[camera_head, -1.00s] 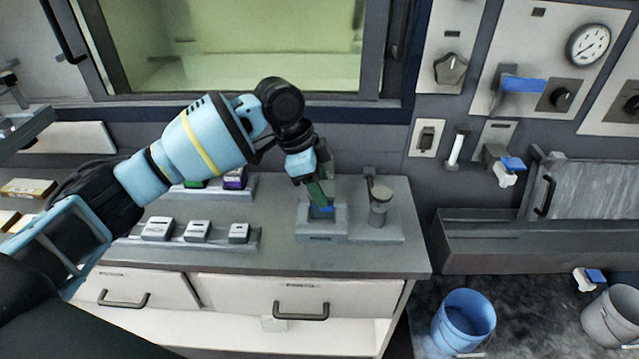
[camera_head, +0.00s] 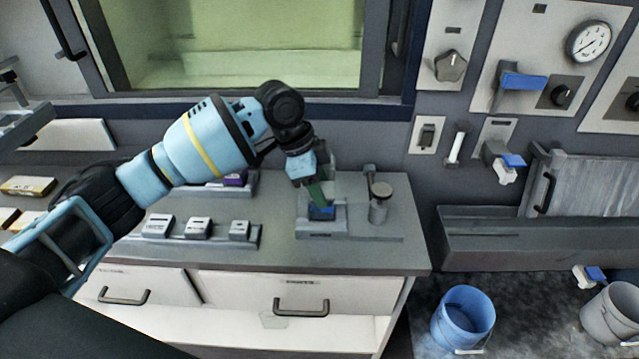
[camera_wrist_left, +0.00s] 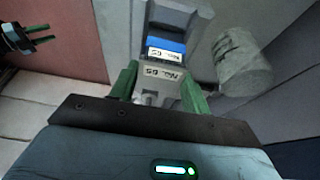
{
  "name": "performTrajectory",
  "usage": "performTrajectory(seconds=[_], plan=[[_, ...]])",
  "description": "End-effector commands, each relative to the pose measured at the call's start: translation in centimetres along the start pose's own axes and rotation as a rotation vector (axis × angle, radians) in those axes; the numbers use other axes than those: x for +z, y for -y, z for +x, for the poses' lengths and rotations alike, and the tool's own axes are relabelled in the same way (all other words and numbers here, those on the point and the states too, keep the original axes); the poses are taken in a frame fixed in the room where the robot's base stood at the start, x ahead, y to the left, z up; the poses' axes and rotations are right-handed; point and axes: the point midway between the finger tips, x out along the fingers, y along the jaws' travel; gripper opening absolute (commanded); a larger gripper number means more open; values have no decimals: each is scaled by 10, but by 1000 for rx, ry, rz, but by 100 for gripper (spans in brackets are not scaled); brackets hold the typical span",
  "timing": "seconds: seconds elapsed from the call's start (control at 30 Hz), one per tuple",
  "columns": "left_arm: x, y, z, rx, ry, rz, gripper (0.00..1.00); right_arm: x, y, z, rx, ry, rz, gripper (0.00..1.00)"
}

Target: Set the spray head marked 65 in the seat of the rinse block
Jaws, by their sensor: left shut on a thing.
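My left gripper (camera_head: 318,196) points down at the rinse block (camera_head: 325,237) on the counter. Its green fingers are shut on a blue spray head (camera_head: 321,212), which sits low at the block's seat. In the left wrist view the spray head (camera_wrist_left: 166,46) is just past the fingertips (camera_wrist_left: 160,72), with grey block walls around it. Two white labels there appear to read No. 65. The seat is mostly hidden by the head and fingers; I cannot tell whether the head rests fully down. My right gripper (camera_wrist_left: 50,33) shows at that view's upper left, its green fingers apart and empty.
A grey cylindrical post (camera_head: 380,204) stands close right of the block. Several labelled pieces (camera_head: 197,228) sit in a rack at left; a purple piece (camera_head: 235,178) is behind, partly covered by my arm. A blue bucket (camera_head: 463,318) is on the floor at right.

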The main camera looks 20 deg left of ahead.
Motion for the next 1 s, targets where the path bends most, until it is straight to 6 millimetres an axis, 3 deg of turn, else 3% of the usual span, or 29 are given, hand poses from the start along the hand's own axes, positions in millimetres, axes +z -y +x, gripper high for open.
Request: performTrajectory(seconds=[1.0], plan=[[4,0,11,-1,-3,0,20,2,-3,0,0,3,-12,36]])
